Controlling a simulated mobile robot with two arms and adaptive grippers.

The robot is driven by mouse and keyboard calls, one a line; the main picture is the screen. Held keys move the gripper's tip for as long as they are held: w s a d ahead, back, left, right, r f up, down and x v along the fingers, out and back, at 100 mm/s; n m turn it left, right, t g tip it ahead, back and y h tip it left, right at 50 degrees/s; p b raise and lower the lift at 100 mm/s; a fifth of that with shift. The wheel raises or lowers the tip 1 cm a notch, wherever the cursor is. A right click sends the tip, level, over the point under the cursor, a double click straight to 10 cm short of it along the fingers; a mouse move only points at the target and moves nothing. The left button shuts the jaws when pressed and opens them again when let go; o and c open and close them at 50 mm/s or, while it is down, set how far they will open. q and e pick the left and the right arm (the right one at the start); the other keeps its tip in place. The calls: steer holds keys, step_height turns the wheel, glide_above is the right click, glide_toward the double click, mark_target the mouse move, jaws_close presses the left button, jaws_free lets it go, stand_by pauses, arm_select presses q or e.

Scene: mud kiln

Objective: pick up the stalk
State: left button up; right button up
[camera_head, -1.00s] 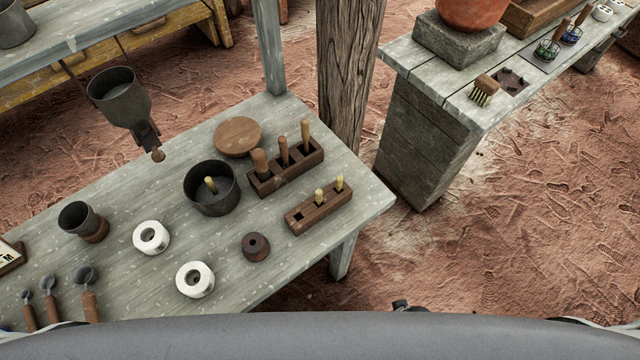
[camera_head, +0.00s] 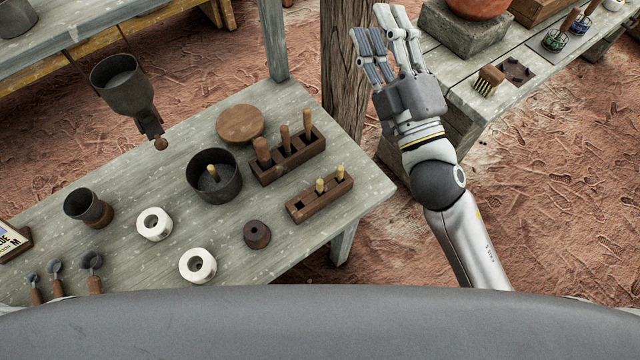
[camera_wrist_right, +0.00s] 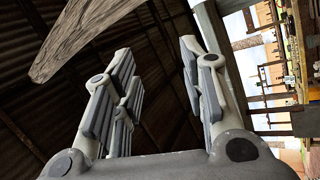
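A short pale yellow stalk (camera_head: 213,173) stands tilted inside a dark round pot (camera_head: 229,187) on the grey table. Two similar yellow stalks (camera_head: 329,182) stand upright in a low wooden block that also has an empty hole at its left end. I cannot tell which stalk the task means. My right gripper (camera_head: 378,32) is raised beyond the table's right side, in front of the wooden post and apart from all the stalks. Its fingers point up. The right wrist view shows the gripper (camera_wrist_right: 156,50) open with nothing between its fingers. My left gripper is not in view.
A wooden rack (camera_head: 288,158) with several handled tools stands behind the low block (camera_head: 307,206).

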steer(key=s+a+r+n+g+y, duration=0.2)
steer(key=s+a+n+g+y, duration=0.35)
steer(key=n, duration=0.45)
steer(key=s+a+r+n+g+y, duration=0.2)
steer(key=a+n+g+y, duration=0.35)
steer(key=n+y, duration=0.3)
steer(key=s+a+f+n+g+h, duration=0.2)
steer(key=s+a+f+n+g, duration=0.2)
steer(key=a+n+g, duration=0.35)
steer(key=n+g+h, duration=0.3)
steer(key=n+h, duration=0.7)
steer(key=h, duration=0.6)
glide_toward(322, 181)
steer(key=f, duration=0.1)
steer(key=p+x, duration=0.2)
steer(key=x, duration=0.8)
steer(key=shift+a+f, duration=0.1)
steer(key=shift+a, duration=0.15)
steer(key=shift+c, duration=0.4)
